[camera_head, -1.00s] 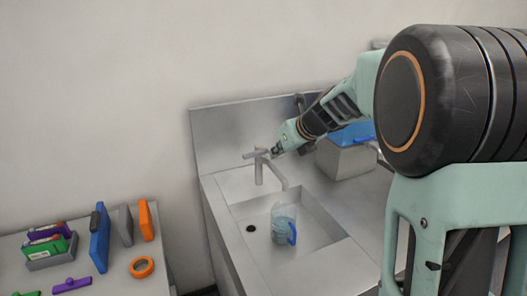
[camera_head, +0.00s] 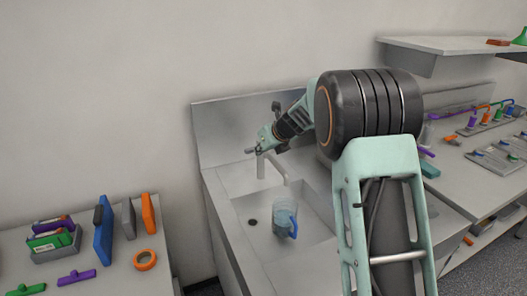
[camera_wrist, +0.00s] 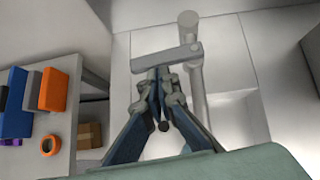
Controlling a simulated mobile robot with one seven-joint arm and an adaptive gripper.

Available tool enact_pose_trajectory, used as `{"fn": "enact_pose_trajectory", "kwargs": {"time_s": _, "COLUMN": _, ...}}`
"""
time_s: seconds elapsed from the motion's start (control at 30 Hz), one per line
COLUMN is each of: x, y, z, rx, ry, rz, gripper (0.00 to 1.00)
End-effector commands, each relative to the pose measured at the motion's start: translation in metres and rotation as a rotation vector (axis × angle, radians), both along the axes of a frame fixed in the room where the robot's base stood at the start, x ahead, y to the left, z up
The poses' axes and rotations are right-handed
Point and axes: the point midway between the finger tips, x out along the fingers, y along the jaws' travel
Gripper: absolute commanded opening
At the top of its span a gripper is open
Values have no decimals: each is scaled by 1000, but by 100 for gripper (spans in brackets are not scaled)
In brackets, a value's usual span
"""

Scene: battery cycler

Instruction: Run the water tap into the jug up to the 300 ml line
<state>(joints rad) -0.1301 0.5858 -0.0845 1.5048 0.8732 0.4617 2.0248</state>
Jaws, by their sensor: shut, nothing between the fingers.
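The grey water tap (camera_head: 261,168) stands at the back of the sink, its spout reaching over the basin. Its lever (camera_wrist: 165,59) lies crosswise in the wrist view. The clear jug (camera_head: 284,221) with a blue handle stands upright in the basin near the spout's end. It looks bluish inside; I cannot read its lines or level, and no stream is clear. My gripper (camera_head: 259,150) is shut and empty at the top of the tap. In the wrist view its fingertips (camera_wrist: 159,70) are right at the lever; I cannot tell whether they touch it.
The metal sink (camera_head: 248,235) has a tall backsplash behind the tap. A side table (camera_head: 120,262) on the left holds upright coloured blocks and an orange ring (camera_head: 145,260). A bench with small tools (camera_head: 490,165) lies right, under a shelf (camera_head: 440,45).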

Motion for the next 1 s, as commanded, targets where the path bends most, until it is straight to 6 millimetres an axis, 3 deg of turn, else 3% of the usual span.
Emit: {"fn": "enact_pose_trajectory", "kwargs": {"time_s": 1.0, "x": 12, "y": 14, "z": -1, "rx": 2, "ry": 0, "rz": 4, "gripper": 0}}
